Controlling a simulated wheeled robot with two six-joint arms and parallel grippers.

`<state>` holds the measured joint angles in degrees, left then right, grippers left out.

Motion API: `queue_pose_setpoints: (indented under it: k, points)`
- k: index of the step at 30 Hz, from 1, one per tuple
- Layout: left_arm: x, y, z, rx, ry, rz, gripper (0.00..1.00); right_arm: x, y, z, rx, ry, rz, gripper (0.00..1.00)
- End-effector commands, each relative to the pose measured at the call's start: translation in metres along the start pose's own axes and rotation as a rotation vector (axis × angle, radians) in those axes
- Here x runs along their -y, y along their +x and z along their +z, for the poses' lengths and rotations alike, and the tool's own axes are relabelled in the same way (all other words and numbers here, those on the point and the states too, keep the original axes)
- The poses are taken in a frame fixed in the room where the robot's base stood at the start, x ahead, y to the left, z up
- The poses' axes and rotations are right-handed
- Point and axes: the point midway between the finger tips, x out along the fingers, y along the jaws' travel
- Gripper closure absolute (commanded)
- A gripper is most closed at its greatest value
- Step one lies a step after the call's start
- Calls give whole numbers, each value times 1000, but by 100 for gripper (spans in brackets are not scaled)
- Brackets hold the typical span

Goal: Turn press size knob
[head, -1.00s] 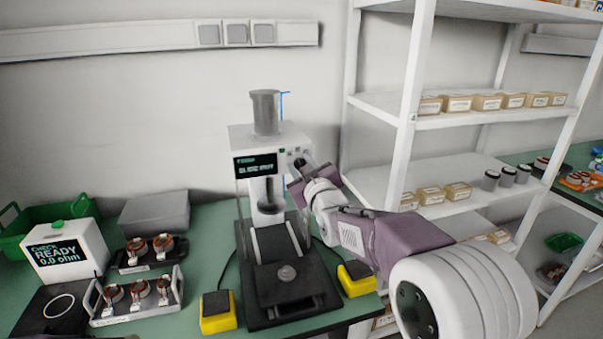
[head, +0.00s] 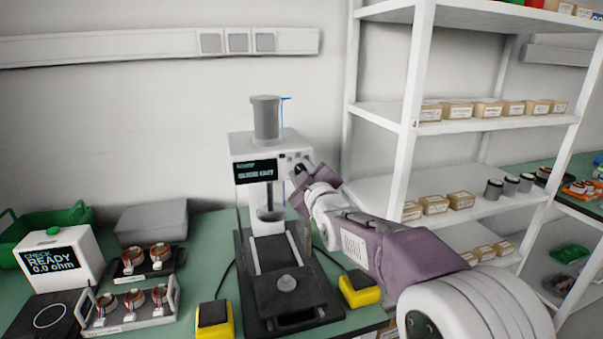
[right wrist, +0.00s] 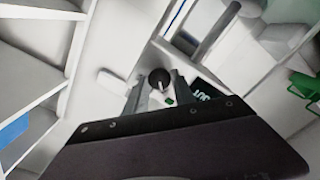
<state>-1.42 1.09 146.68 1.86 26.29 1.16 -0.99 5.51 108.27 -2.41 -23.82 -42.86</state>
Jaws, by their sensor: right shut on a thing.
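The white press (head: 232,146) stands on the green bench, with a dark display (head: 256,171) reading "SLIDE OUT". The size knob (right wrist: 159,78) is a dark round knob with a pale pointer line on the press's front face. In the right wrist view it sits between my fingertips. My right gripper (head: 297,170) reaches in from the right and is shut on the knob; it also shows in the right wrist view (right wrist: 160,88). In the head view the gripper mostly hides the knob. My left gripper is not in view.
Two yellow-based buttons (head: 215,320) (head: 359,289) flank the press's black base (head: 288,305). A resistance checker (head: 60,262) reading "READY 0.0 ohm" and a tray of stators (head: 130,315) stand at left. White shelving (head: 400,180) stands close on the right.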

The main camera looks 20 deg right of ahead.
Motion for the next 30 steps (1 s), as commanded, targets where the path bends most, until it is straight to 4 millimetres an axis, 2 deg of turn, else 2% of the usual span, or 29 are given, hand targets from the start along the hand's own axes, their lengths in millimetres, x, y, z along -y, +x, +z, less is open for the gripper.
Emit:
queue_pose_setpoints:
  k: [5,6,7,8,19,23,30]
  points:
    - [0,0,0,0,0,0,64,1,0,1,2,1,-2,100]
    - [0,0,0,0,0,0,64,1,0,1,2,1,-2,61]
    - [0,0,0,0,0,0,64,1,0,1,1,1,-2,53]
    - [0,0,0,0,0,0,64,1,0,1,1,1,-2,49]
    - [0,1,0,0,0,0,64,0,-6,0,0,1,0,49]
    - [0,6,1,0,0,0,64,1,-27,1,-1,1,1,49]
    - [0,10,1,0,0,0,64,0,-76,0,0,0,0,49]
